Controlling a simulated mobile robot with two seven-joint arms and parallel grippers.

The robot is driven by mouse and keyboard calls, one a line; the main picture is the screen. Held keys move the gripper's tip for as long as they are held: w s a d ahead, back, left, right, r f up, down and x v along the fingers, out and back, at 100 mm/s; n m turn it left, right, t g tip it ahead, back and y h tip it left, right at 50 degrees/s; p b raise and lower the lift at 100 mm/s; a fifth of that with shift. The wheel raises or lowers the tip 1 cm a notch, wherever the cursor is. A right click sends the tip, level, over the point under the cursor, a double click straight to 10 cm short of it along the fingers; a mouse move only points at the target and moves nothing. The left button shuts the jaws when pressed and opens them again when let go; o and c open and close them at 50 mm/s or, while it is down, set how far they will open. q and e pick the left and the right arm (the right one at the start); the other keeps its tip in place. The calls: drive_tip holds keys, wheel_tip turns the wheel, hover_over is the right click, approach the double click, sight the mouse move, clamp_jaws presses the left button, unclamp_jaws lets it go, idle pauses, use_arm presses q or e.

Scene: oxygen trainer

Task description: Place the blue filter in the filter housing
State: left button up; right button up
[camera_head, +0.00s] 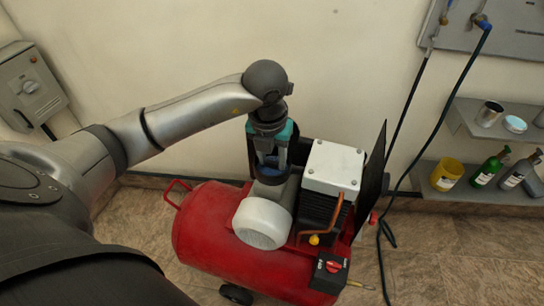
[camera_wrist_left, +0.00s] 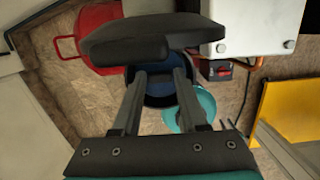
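My left gripper (camera_head: 268,168) points down behind the compressor's pale motor, and its fingers also show in the left wrist view (camera_wrist_left: 160,76). The fingers are apart, with nothing clearly clamped between them. Just beyond the fingertips is a dark round filter housing (camera_wrist_left: 148,98), with a blue surface (camera_wrist_left: 158,88) inside it that looks like the blue filter. In the head view a dark blue part shows low between the fingers. Whether the fingertips touch the blue part is hidden. My right gripper is in neither view.
The red compressor tank (camera_head: 205,235) carries a white-topped block (camera_head: 333,167) and a pale round motor (camera_head: 262,222) close to the gripper. A teal round piece (camera_wrist_left: 204,104) lies beside the housing. Shelves with bottles (camera_head: 487,170) and a yellow cup (camera_head: 446,174) stand right.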

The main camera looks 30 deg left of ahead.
sight(270, 174)
use_arm(q)
drive_tip(key=o, duration=0.3)
drive_tip(key=shift+r, duration=0.2)
drive_tip(key=r+p, duration=0.1)
drive_tip(key=r, duration=0.3)
drive_tip(key=s+r, duration=0.1)
drive_tip(key=r, duration=0.3)
drive_tip(key=r+p, duration=0.1)
drive_tip(key=r, duration=0.3)
drive_tip(key=shift+s+d+p, duration=0.25)
drive_tip(key=shift+s+p, duration=0.1)
drive_tip(key=shift+s, duration=0.05)
